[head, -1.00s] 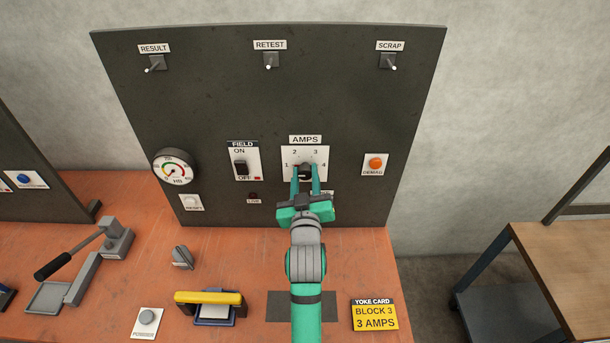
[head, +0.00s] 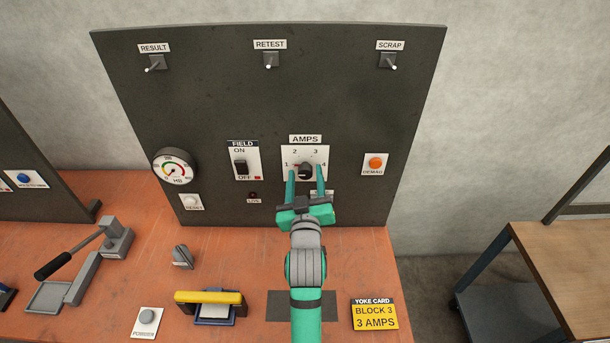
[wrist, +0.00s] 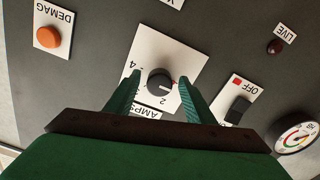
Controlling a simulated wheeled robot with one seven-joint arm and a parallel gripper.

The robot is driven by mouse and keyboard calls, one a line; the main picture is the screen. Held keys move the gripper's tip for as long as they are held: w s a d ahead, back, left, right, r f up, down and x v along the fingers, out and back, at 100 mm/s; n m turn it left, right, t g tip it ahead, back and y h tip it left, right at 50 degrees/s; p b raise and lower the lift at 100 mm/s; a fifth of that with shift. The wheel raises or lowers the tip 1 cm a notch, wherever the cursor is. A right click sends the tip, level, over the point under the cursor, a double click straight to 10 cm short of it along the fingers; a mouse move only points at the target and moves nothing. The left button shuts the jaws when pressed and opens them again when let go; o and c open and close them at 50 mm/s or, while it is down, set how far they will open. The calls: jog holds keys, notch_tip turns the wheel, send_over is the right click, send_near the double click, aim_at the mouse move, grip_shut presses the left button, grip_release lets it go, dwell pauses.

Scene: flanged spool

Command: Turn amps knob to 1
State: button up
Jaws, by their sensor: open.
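The amps knob (head: 305,170) is a black round knob on a white plate (head: 320,153) marked 1 to 4, below the AMPS label. In the head view its red pointer mark is on the left side, toward the 1. The knob also shows in the wrist view (wrist: 160,84), where the red mark points right and the 4 is at left. My gripper (head: 305,174) is open. Its two green fingers are spread on either side of the knob, with gaps between them and it. In the wrist view, a finger may hide the 1.
The FIELD switch (head: 241,167) is left of the knob and the orange DEMAG button (head: 375,163) is right of it. A small LIVE lamp (head: 253,195) is below left. The orange bench holds a yellow-handled yoke (head: 209,297) and a yellow card (head: 374,314) reading 3 AMPS.

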jog(key=s, duration=1)
jog(key=shift+f, duration=0.1)
jog(key=s+f+m+g, duration=0.1)
jog(key=s+f, duration=0.8)
jog(key=s, duration=0.4)
jog(key=s+f+m+g, duration=0.1)
jog(key=s+f+m, duration=0.1)
jog(key=s+f, duration=0.9)
jog(key=s+r, duration=0.2)
jog(key=s, duration=1.1)
jog(key=shift+s+a+r+g, duration=0.15)
jog(key=shift+g, duration=0.15)
